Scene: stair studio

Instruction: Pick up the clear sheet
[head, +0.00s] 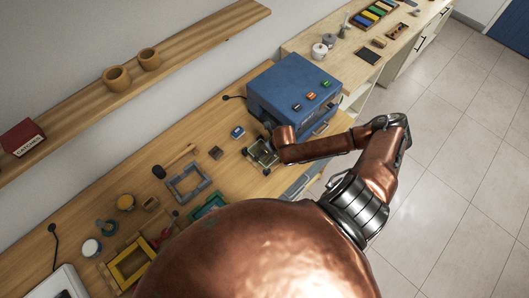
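My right gripper (256,162) is at the end of the copper arm, over the wooden workbench (225,135) in front of the blue machine. Its two dark fingers look spread apart, pointing toward the bench. A pale greenish patch shows between them, but I cannot tell whether it is the clear sheet or the bench behind. I cannot make out the clear sheet for sure anywhere else. My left gripper is not in view.
The blue machine (290,85) stands close behind the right gripper. A grey frame (188,184), a green frame (207,206) and a yellow frame (131,264) lie on the bench. A wall shelf (190,50) holds two cups. Tiled floor (450,170) is clear at right.

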